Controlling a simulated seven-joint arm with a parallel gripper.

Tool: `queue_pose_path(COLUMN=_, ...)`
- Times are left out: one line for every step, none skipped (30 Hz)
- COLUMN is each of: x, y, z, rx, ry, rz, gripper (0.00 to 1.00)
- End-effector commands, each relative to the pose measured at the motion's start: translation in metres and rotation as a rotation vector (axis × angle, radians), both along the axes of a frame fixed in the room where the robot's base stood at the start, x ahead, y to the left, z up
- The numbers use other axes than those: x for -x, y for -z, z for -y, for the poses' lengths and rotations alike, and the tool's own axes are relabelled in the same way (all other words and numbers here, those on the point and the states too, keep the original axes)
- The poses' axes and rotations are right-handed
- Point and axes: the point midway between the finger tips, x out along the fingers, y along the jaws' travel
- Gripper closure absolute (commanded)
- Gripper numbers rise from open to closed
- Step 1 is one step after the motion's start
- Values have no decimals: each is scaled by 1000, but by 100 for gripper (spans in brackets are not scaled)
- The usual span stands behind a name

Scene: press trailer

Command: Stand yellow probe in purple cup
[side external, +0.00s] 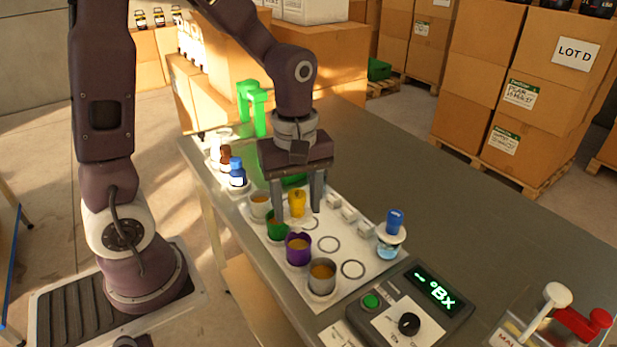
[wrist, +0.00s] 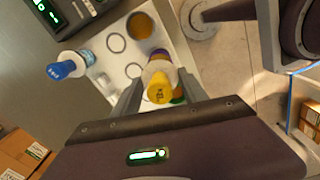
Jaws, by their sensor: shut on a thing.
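The yellow probe (side external: 297,203) is upright between the fingers of my gripper (side external: 297,210), which is shut on it. In the wrist view its yellow cap (wrist: 160,88) sits between the two fingertips, with a pale collar beyond it. The purple cup (side external: 299,252) stands on the white mat, in front of and below the probe in the side view, with orange-brown contents. In the wrist view only a bit of its purple rim shows beyond the probe. The probe's lower end cannot be made out clearly.
A green cup (side external: 277,226), a pale cup (side external: 260,207) and a grey cup (side external: 322,279) stand in line with the purple one on the mat (side external: 335,290). A blue-capped probe (side external: 395,222) stands in a beaker. A control box (side external: 410,310) is at the front.

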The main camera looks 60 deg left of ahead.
Motion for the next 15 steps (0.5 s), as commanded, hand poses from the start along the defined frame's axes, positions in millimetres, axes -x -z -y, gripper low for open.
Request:
queue_pose_path(x=1, y=6, z=0, rx=0, ry=0, rz=-4, gripper=93)
queue_pose_path(x=1, y=9, z=0, rx=1, ry=0, rz=-5, gripper=93)
queue_pose_path(x=1, y=15, z=0, rx=1, ry=0, rz=-5, gripper=93)
queue_pose_path(x=1, y=19, z=0, rx=1, ry=0, rz=-5, gripper=93)
queue_pose_path(x=1, y=23, z=0, rx=0, ry=0, rz=-7, gripper=93)
queue_pose_path(x=1, y=28, z=0, rx=0, ry=-1, rz=-6, gripper=93)
queue_pose_path(x=1, y=32, z=0, rx=0, ry=-1, rz=-6, gripper=93)
queue_pose_path(x=1, y=36, z=0, rx=0, ry=-1, rz=-6, gripper=93)
queue_pose_path(x=1, y=40, z=0, rx=0, ry=-2, rz=-6, gripper=93)
queue_pose_path(x=1, y=43, z=0, rx=0, ry=-2, rz=-6, gripper=93)
queue_pose_path(x=0, y=46, z=0, rx=0, ry=-2, rz=-4, gripper=93)
queue_pose_path(x=0, y=48, z=0, rx=0, ry=-2, rz=-4, gripper=93)
queue_pose_path(x=0, y=50, z=0, rx=0, ry=-2, rz=-4, gripper=93)
queue_pose_path(x=0, y=52, z=0, rx=0, ry=-2, rz=-3, gripper=93)
queue_pose_path(x=0, y=53, z=0, rx=0, ry=-2, rz=-3, gripper=93)
